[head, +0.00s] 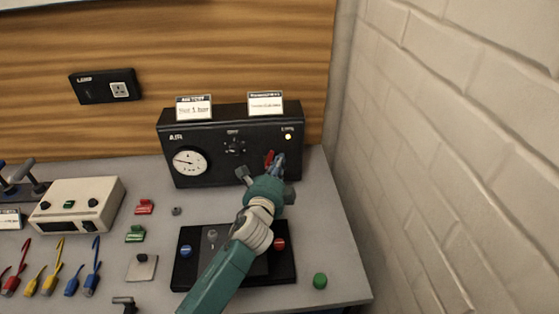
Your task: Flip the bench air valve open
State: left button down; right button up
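The black air panel (207,138) stands at the back of the bench, with the word AIR, a round white gauge (189,161) and a dark knob (235,147) on its front. A small red lever (269,157) shows low on the panel's right half; it looks like the air valve handle. My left gripper (262,170) is in front of the panel, its fingers spread apart. The red lever shows close beside its right finger; I cannot tell whether they touch. The gripper hides the lever's base. My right gripper is not in view.
Below my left arm lies a black box with a blue button (186,251) and a red button (279,244). A green knob (320,281) sits near the bench's right edge. A beige instrument (75,205) and colored cables stand left. A brick wall (450,150) closes the right side.

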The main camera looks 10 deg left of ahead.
pick_arm(q)
jog(key=shift+s+a+n+t+b, duration=0.3)
jog(key=shift+a+n+b, duration=0.55)
jog(key=shift+b, duration=0.25)
jog(key=shift+a+r+n+b, duration=0.15)
jog(key=shift+r+n+b, duration=0.1)
jog(key=shift+n+b, duration=0.35)
jog(key=shift+r, duration=0.15)
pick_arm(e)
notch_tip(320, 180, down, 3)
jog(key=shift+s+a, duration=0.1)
pick_arm(q)
jog(key=shift+t, duration=0.3)
